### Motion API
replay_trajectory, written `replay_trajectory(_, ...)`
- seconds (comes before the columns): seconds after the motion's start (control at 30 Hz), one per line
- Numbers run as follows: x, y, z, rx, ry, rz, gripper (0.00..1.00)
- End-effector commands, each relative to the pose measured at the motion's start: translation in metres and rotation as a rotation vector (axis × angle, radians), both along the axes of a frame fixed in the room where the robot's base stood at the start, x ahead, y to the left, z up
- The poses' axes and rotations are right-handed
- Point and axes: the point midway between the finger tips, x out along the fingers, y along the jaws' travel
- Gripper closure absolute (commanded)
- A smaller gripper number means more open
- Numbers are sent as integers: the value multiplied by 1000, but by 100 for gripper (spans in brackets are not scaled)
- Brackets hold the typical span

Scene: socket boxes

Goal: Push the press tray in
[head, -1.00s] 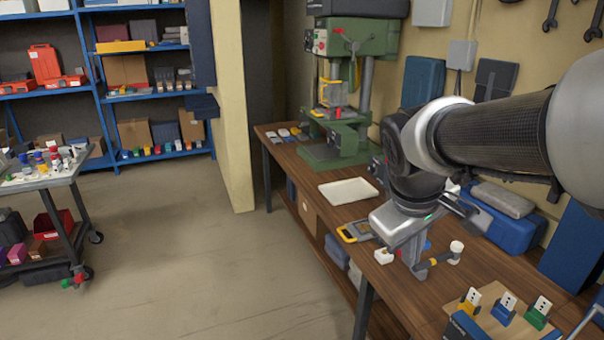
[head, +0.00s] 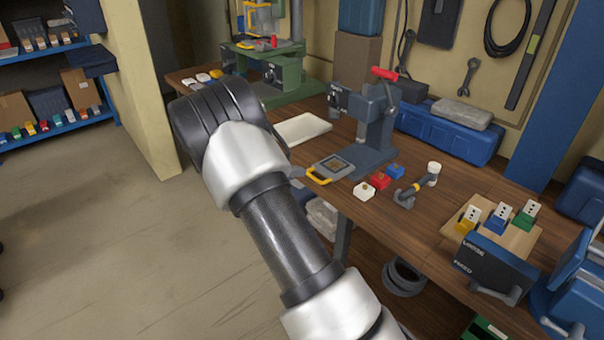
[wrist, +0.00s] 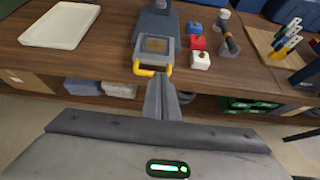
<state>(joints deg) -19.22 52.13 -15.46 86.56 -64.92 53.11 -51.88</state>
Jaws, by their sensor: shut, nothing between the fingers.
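The press (head: 378,125) is a small dark grey stand with a red lever on the bench. Its press tray (head: 333,166) is a grey plate with a yellow handle (head: 318,176), sticking out at the press's front toward the bench edge. In the wrist view the tray (wrist: 155,46) and its yellow handle (wrist: 150,71) lie just beyond my gripper (wrist: 163,82). My gripper is shut and empty, its fingers pointing toward the handle. Whether they touch it I cannot tell.
A wooden holder with several coloured pieces (head: 462,215) stands farther right. The floor in front is clear.

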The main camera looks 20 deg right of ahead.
Motion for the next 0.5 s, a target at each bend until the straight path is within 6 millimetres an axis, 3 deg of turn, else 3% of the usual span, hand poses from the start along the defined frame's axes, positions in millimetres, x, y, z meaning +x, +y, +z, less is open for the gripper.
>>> replay_trajectory(0.17, 5, -11, -10, -12, 11, 9, 100)
replay_trajectory(0.5, 23, -60, -41, -10, 9, 7, 100)
